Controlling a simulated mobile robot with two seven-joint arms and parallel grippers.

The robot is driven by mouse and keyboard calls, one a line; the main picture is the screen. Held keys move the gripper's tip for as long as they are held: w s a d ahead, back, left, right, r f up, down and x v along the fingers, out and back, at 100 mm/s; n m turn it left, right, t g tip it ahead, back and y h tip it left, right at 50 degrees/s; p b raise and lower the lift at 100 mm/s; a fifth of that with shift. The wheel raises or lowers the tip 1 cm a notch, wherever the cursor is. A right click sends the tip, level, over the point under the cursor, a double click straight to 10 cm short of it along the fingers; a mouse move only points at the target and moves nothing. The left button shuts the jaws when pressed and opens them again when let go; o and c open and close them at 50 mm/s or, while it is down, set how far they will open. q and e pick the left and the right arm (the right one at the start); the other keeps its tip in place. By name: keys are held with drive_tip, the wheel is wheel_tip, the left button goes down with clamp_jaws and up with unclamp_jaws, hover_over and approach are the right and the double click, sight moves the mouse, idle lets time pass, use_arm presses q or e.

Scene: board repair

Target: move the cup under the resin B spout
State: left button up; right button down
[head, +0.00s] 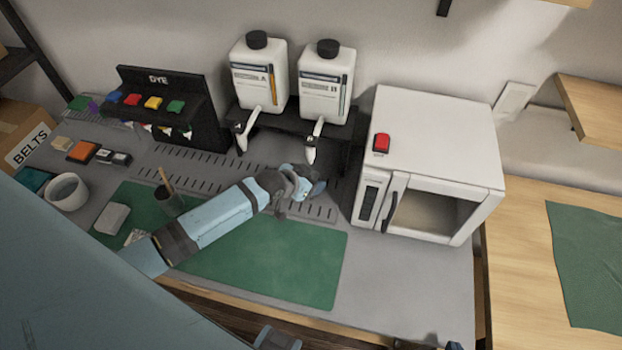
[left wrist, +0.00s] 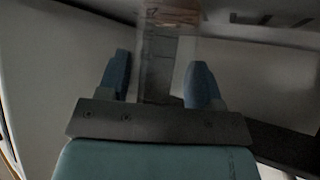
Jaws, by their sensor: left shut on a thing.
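The resin B bottle (head: 326,85) stands on a black stand, with its white spout (head: 312,148) hanging at the front. My left gripper (head: 309,187) is just below and in front of this spout. In the left wrist view, the left gripper's blue fingers (left wrist: 157,85) are on either side of a see-through cup (left wrist: 158,62) and hold it. In the head view my wrist and fingers hide most of the cup, so I cannot tell whether it touches the surface. My right gripper (head: 428,345) is partly visible, cut off at the bottom edge.
The resin A bottle (head: 259,75) and its spout (head: 248,130) are to the left. A white oven (head: 435,130) with a red button stands close on the right. The dye rack (head: 160,85) is at the back left. The green mat (head: 290,265) in front is mostly clear.

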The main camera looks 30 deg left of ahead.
use_arm(q)
drive_tip(key=o, duration=0.9)
drive_tip(key=shift+f, duration=0.15)
drive_tip(key=shift+r, duration=0.2)
drive_tip(key=v, duration=1.1)
drive_tip(key=s+d+f, duration=0.1)
drive_tip(key=s+d, duration=0.1)
drive_tip(key=s, duration=0.1)
drive_tip(key=s+d+f, duration=0.3)
drive_tip(key=s+d, duration=0.1)
drive_tip(key=s, duration=0.1)
drive_tip(key=shift+s+d+f, duration=0.1)
drive_tip(key=shift+s+f, duration=0.25)
drive_tip(key=shift+f, duration=0.05)
drive_tip(key=shift+n+t, duration=0.4)
drive_tip(key=shift+t, duration=0.1)
drive_tip(key=s+d, duration=0.1)
drive_tip(key=s, duration=0.1)
drive_tip(key=s+d+f, duration=0.1)
drive_tip(key=s+d, duration=0.1)
drive_tip(key=s+d+f, duration=0.1)
drive_tip(key=s, duration=0.2)
drive_tip(key=shift+d, duration=0.4)
drive_tip(key=shift+w+a, duration=0.1)
